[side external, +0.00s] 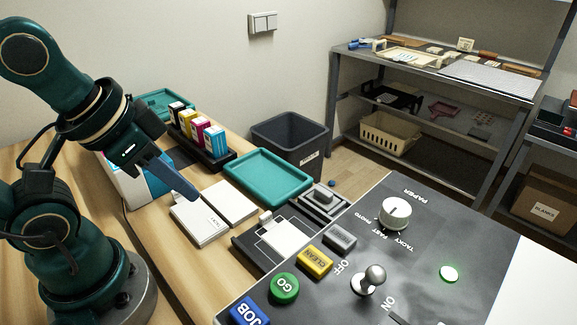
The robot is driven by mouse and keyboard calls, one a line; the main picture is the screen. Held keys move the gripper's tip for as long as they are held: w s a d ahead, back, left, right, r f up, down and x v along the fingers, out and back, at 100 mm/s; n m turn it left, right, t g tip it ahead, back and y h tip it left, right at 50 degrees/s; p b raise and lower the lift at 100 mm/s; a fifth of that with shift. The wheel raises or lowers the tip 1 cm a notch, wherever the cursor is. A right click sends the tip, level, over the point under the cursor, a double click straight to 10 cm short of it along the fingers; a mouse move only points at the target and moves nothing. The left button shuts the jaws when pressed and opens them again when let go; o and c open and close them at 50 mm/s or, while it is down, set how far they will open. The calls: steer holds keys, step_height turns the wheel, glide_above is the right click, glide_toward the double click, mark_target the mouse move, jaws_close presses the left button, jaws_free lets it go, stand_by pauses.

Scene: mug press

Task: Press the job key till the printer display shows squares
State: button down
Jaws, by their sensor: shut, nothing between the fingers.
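The blue job key (249,312), marked JOB, sits at the near left corner of the dark control panel (420,235) and is partly cut off by the bottom edge of the picture. My gripper (191,194) is shut and empty, with its blue fingers pointing down and right above the wooden table near the white boxes. It is well apart from the job key, up and to the left of it in the picture. I cannot make out the printer display or any squares in this view.
The panel also bears a green GO key (285,288), a yellow CLEAR key (315,261), a grey key (340,237), a lever (369,280), a white knob (396,213) and a lit green lamp (449,274). A teal tray (268,201) and ink cartridges (196,132) stand behind.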

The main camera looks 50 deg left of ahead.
steer(key=s+d+r+m+g+h, duration=0.1)
steer(key=d+r+m+g, duration=0.1)
steer(key=d+r+m, duration=0.5)
steer(key=s+d+r+m+g+h, duration=0.2)
steer(key=d+r+m+g, duration=0.1)
steer(key=d+r+m, duration=0.4)
steer(key=d+m, duration=0.1)
steer(key=m, duration=0.2)
steer(key=shift+s+r, duration=0.25)
steer(key=shift+f, duration=0.1)
glide_above(251, 317)
steer(key=a, duration=0.1)
step_height(251, 317, down, 12)
steer(key=shift+r, duration=0.25)
steer(key=shift+f, duration=0.95)
